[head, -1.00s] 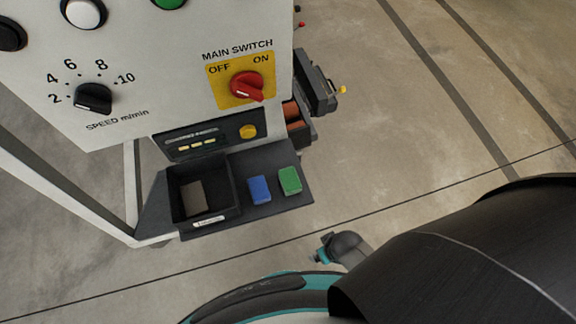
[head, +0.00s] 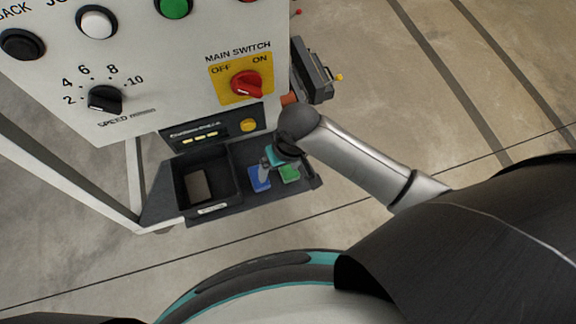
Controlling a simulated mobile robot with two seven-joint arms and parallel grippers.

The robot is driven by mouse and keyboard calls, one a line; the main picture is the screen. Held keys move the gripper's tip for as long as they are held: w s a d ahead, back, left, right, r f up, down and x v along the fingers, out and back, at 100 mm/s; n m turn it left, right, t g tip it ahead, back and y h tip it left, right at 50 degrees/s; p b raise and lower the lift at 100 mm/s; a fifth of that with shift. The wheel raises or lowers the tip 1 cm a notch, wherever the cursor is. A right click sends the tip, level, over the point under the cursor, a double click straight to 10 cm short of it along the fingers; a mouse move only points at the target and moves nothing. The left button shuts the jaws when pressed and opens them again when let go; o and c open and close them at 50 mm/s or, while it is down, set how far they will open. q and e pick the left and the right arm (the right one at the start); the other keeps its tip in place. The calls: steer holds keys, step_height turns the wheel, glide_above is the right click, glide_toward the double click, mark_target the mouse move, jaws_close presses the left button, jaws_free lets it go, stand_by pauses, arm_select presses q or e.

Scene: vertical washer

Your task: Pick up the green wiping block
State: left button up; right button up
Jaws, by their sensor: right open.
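The green wiping block (head: 290,173) lies on the right part of the dark shelf (head: 235,211) at the front of the machine. My right gripper (head: 284,172) is open above the shelf, close over the green block, and partly covers it. One finger shows between the blue and green blocks and the other to the right of the green one. I cannot tell whether the fingers touch the block. My left gripper is out of view.
A blue block (head: 259,179) lies just left of the green one. A black open bin (head: 181,193) with a brown-grey block (head: 199,186) inside stands at the shelf's left. The machine panel with the red main switch (head: 247,84) rises behind the shelf.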

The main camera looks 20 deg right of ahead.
mark_target(290, 171)
steer(key=w+d, duration=0.1)
steer(key=w+d+r+m+h, duration=0.1)
steer(key=d, duration=0.1)
steer(key=shift+w+g, duration=0.25)
steer(key=shift+g, duration=0.15)
steer(key=shift+w+d+h, duration=0.2)
steer(key=shift+d+h, duration=0.1)
steer(key=shift+d, duration=0.05)
steer(key=f, duration=0.2)
steer(key=f+b, duration=0.1)
steer(key=f, duration=0.2)
steer(key=f+b, duration=0.1)
steer(key=f, duration=0.1)
steer(key=shift+s+a+f, duration=0.15)
steer(key=shift+s+a, duration=0.15)
steer(key=shift+s, duration=0.1)
steer(key=shift+c, duration=0.3)
steer(key=c, duration=1.4)
